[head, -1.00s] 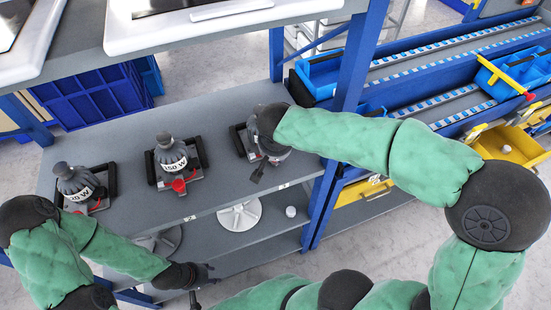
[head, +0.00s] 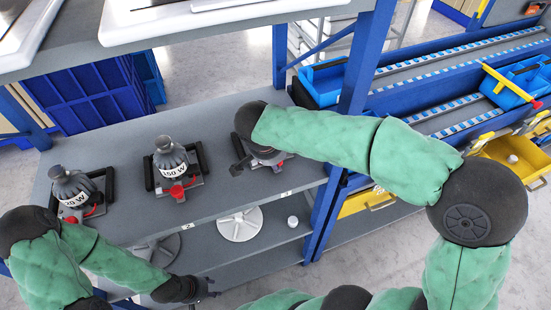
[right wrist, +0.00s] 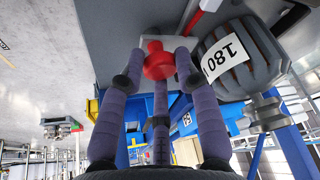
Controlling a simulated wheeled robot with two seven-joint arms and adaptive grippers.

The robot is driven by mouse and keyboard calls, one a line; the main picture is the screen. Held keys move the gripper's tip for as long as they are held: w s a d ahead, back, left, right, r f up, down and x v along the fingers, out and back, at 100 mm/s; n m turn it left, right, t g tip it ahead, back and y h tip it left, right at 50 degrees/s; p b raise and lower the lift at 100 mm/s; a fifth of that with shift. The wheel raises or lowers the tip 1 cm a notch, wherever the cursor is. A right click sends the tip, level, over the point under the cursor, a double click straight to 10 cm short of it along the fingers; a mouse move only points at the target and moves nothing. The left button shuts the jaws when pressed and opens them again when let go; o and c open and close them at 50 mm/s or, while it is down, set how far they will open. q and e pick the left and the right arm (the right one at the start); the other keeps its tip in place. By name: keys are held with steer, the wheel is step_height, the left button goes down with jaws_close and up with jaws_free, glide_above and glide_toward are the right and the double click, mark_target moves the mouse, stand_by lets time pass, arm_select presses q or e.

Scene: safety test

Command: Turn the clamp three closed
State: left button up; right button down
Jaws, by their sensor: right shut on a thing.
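Clamp three (head: 283,160) is at the right end of the grey shelf, mostly hidden under my right arm in the head view. In the right wrist view its red knob (right wrist: 158,60) sits between the fingers of my right gripper (right wrist: 158,68), which is shut on it. A dark weight marked 180 (right wrist: 235,60) stands beside the knob. My left gripper (head: 204,289) hangs low in front of the shelf, away from the clamps. Its fingers are too small to judge.
Two similar clamps with dark weights stand to the left, one in the middle (head: 178,189) and one at the far left (head: 90,211). A blue post (head: 357,70) rises right of clamp three. An upper shelf (head: 240,38) overhangs the back. A white disc (head: 240,224) lies below.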

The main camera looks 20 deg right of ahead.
steer(key=shift+w+r, duration=0.15)
steer(key=shift+r, duration=0.1)
steer(key=c, duration=0.9)
jaws_free()
steer(key=shift+d, duration=0.1)
steer(key=shift+f, duration=0.15)
steer(key=v, duration=1.2)
